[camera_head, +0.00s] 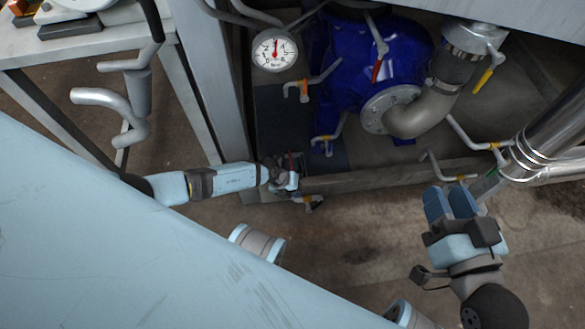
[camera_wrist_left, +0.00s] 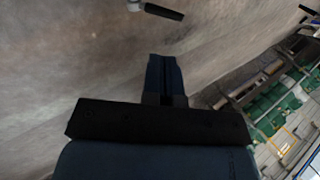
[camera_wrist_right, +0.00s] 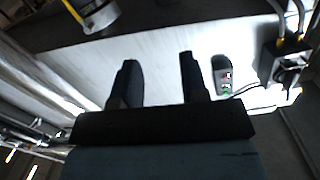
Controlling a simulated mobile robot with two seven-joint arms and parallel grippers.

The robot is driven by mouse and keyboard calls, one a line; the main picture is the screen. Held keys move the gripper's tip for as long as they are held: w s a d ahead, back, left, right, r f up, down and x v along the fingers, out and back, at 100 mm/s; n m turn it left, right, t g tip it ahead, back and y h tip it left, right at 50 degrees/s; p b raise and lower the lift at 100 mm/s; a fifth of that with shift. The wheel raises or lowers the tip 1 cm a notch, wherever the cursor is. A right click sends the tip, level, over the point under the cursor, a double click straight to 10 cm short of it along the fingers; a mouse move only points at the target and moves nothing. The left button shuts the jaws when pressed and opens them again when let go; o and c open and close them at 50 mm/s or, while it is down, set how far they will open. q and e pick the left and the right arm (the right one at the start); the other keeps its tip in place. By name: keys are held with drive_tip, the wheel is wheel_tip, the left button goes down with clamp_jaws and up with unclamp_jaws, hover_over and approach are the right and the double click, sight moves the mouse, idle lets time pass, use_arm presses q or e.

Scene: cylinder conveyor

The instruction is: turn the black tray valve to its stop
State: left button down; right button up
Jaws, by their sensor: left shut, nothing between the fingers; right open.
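A small valve with a black lever and some orange (camera_head: 312,204) sits low by the skid's front rail in the head view; its exact turn angle is hard to read. In the left wrist view a black lever on a pale metal stem (camera_wrist_left: 162,11) shows at the top edge, ahead of my fingertips and apart from them. My left gripper (camera_head: 267,174) is shut and empty, just left of the valve cluster; its fingers show in the left wrist view (camera_wrist_left: 165,65). My right gripper (camera_head: 449,190) is open and empty at the right; its two fingers (camera_wrist_right: 157,68) are apart.
A blue pump housing (camera_head: 400,50), a pressure gauge (camera_head: 275,50) and several orange-marked pipe valves stand behind the rail (camera_head: 400,174). A steel pipe (camera_head: 550,135) lies right of my right gripper. A workbench (camera_head: 70,48) is at the upper left. Floor between my grippers is clear.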

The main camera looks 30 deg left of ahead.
sight(315, 205)
use_arm(q)
drive_tip(key=b+x, duration=0.6)
drive_tip(key=x, duration=0.2)
drive_tip(key=shift+w+d+f, duration=0.1)
drive_tip(key=shift+w+f, duration=0.05)
drive_tip(key=shift+f, duration=0.1)
drive_tip(key=shift+w+d+f+b, duration=0.15)
drive_tip(key=shift+d+f+b, duration=0.25)
drive_tip(key=shift+f, duration=0.15)
use_arm(e)
drive_tip(key=shift+w+d+f+n+t+y, duration=0.15)
drive_tip(key=shift+w+d+n+t, duration=0.2)
drive_tip(key=shift+w+n, duration=0.25)
drive_tip(key=shift+w+d+r+n+t+y, duration=0.1)
drive_tip(key=shift+w+d+n+t, duration=0.25)
drive_tip(key=shift+n, duration=0.45)
drive_tip(key=shift+w+d+f+n+t+y, duration=0.1)
drive_tip(key=shift+w+d+n+t+y, duration=0.2)
drive_tip(key=shift+w+n, duration=0.35)
